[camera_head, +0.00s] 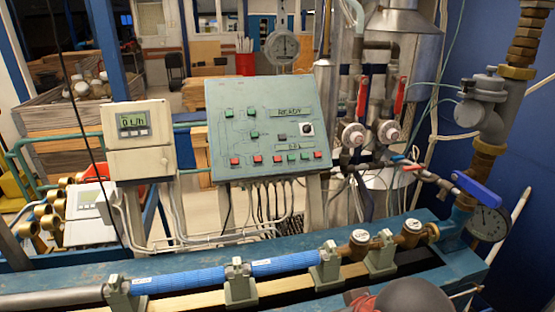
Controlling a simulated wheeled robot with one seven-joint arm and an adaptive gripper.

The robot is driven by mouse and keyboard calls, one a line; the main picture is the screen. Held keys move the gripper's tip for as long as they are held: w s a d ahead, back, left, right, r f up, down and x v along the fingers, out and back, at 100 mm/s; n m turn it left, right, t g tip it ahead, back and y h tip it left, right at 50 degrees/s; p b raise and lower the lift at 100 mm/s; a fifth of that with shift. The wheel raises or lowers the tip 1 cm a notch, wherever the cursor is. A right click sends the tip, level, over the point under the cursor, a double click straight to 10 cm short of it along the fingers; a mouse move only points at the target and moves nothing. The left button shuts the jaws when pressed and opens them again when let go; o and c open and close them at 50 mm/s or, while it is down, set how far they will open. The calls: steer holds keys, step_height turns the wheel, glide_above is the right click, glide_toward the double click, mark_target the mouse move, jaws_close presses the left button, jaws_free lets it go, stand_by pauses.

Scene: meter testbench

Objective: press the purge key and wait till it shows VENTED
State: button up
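A grey-green control panel (215,95) stands tilted at the centre of the head camera view. A label or display strip (289,111) at its upper right seems to read READY. Several green buttons, such as one at the upper left (229,113), and a lower row of red and green buttons (276,160) sit on its face. A smaller strip (294,148) is too small to read. No key can be read as purge, so I cannot tell which one it is.
A pale meter box (138,135) with a small lit display stands left of the panel. Pipes and red-handled valves (399,96) rise on the right. A blue-sleeved pipe (190,279) and brass fittings (411,233) run along the blue bench (300,238) in front.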

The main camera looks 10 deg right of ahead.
steer(key=c, duration=0.6)
jaws_close()
stand_by(0.8)
